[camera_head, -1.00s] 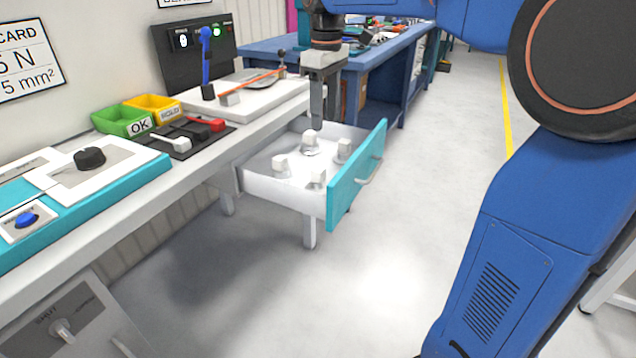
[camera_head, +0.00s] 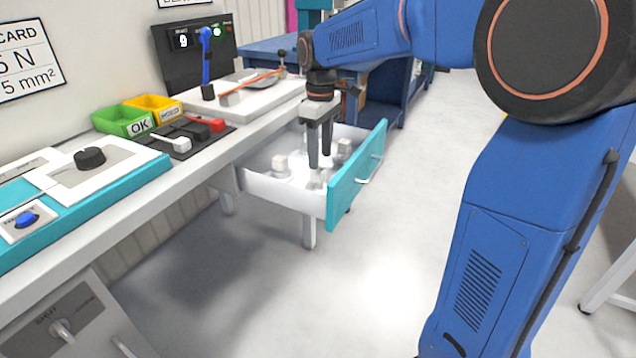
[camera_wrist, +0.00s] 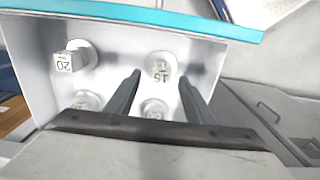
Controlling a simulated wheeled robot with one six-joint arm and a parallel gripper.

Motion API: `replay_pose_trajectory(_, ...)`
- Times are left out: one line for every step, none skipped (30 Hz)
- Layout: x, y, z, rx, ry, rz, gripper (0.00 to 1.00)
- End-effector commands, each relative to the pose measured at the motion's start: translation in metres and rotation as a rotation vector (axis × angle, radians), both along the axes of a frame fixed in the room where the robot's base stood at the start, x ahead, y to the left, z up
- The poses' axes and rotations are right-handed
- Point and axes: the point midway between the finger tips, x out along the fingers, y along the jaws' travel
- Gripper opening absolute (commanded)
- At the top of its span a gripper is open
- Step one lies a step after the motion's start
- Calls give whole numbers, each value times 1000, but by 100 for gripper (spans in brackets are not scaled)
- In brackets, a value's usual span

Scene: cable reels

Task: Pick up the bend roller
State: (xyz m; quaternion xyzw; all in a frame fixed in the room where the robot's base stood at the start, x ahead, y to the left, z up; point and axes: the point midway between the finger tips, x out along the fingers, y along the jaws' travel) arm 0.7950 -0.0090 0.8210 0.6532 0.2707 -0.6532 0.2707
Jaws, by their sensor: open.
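Several white bend rollers on round bases stand in the open drawer (camera_head: 275,192). In the wrist view, one marked 15 (camera_wrist: 160,67) sits between and beyond my fingertips. One marked 20 (camera_wrist: 72,60) stands to its left, and two more show lower down, partly cut off by my gripper body. In the head view, a roller (camera_head: 317,179) is just below my fingertips, one (camera_head: 280,162) is to the left and one (camera_head: 344,147) to the right. My gripper (camera_head: 320,160) points down over the drawer, open and empty. The roller behind the fingers is mostly hidden.
The drawer's teal front (camera_head: 357,175) and white walls surround the rollers closely. The floor right of the drawer is clear.

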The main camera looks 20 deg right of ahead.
Motion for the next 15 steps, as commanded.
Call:
replay_pose_trajectory(0,0,-3,0,1,0,48)
replay_pose_trajectory(0,0,-4,0,1,0,48)
replay_pose_trajectory(0,0,-6,0,1,0,48)
replay_pose_trajectory(0,0,-7,0,1,0,48)
replay_pose_trajectory(0,1,-10,0,1,0,48)
replay_pose_trajectory(0,2,-14,0,1,0,48)
replay_pose_trajectory(0,2,-17,-1,2,0,48)
replay_pose_trajectory(0,3,-21,0,3,0,48)
replay_pose_trajectory(1,4,-27,0,3,0,48)
replay_pose_trajectory(1,5,-32,0,3,0,48)
replay_pose_trajectory(1,6,-36,-1,4,0,48)
replay_pose_trajectory(1,6,-41,0,3,0,48)
replay_pose_trajectory(2,6,-44,-1,2,-1,48)
replay_pose_trajectory(2,6,-48,-1,2,-1,48)
replay_pose_trajectory(1,6,-51,0,3,0,48)
